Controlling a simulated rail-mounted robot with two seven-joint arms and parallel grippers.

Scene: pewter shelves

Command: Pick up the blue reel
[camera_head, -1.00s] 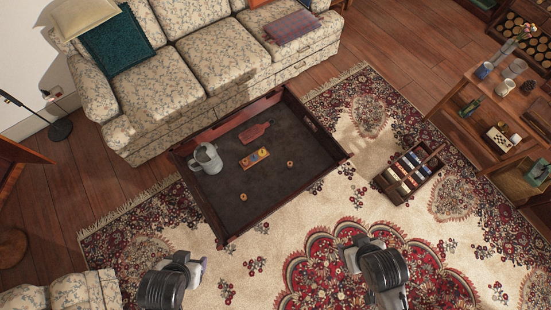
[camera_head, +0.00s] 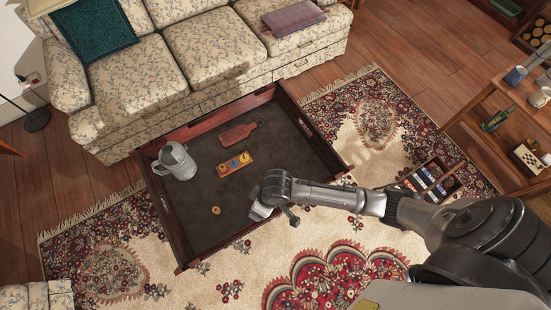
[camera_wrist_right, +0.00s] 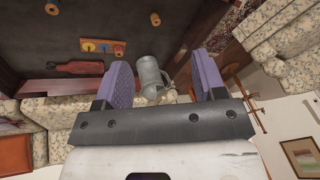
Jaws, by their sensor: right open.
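The holder lies in a large dark tray (camera_head: 230,242) on the rug. My right gripper (camera_head: 276,213) reaches over the tray from the right, nearer than the holder and apart from it. In the right wrist view its two purple-padded fingers (camera_wrist_right: 163,75) stand wide apart with nothing held. My left gripper is not in view.
The tray also holds a grey metal jug (camera_head: 176,161), a red paddle-shaped board (camera_head: 239,133) and a loose wooden reel (camera_head: 215,210). A compartmented crate (camera_head: 440,166) stands right of the tray, partly behind my arm. A sofa (camera_head: 160,72) borders the tray's far side.

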